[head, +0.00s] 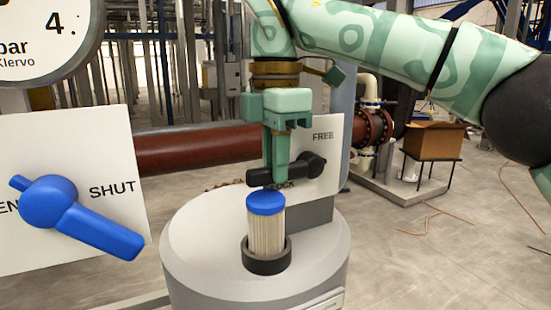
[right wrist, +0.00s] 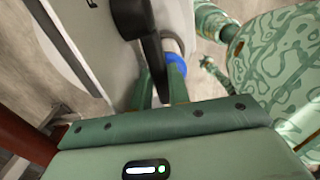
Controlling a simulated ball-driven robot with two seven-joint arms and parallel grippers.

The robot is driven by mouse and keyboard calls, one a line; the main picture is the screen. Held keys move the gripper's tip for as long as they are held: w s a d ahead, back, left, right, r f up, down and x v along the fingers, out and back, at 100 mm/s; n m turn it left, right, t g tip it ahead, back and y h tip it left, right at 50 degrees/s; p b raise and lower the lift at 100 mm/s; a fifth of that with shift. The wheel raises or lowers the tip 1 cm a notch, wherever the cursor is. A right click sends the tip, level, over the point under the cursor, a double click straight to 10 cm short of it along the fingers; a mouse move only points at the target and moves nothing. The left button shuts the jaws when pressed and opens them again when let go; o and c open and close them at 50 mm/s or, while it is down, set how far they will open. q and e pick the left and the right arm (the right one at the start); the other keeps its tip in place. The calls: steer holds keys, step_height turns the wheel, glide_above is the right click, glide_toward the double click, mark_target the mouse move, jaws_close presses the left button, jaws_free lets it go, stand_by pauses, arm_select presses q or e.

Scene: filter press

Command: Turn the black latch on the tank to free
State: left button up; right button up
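The black latch (head: 312,165) is mounted on a white plate behind the filter on the tank (head: 195,250). Its handle points left and slightly down, near the word LOCK; the word FREE is above its pivot. My right gripper (head: 276,178) reaches down from above at the handle. In the right wrist view the latch (right wrist: 128,17) runs down to between the two fingers of the right gripper (right wrist: 160,88). I cannot tell whether both fingers press on it.
A blue-capped filter (head: 266,225) stands in a dark ring on the tank top, just below the right gripper. A blue lever (head: 90,228) marked SHUT is on a white panel at left. A gauge (head: 40,40) is at upper left. A box (head: 433,140) stands farther back right.

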jaws_close()
steer(key=shift+r, duration=0.1)
steer(key=shift+w+d+r+g+y, duration=0.1)
steer(key=shift+d+r+g+y, duration=0.2)
steer(key=shift+y, duration=0.4)
steer(key=shift+w+d+r+g+y, duration=0.1)
steer(key=shift+r+g+y, duration=0.3)
steer(key=shift+y, duration=0.3)
steer(key=shift+w+d+r+g+y, duration=0.15)
steer(key=shift+d+r+g+y, duration=0.25)
steer(key=shift+y, duration=0.5)
steer(key=shift+w+d+r+g+y, duration=0.2)
steer(key=shift+d+r+y, duration=0.25)
steer(key=shift+y, duration=0.45)
steer(key=shift+r, duration=0.15)
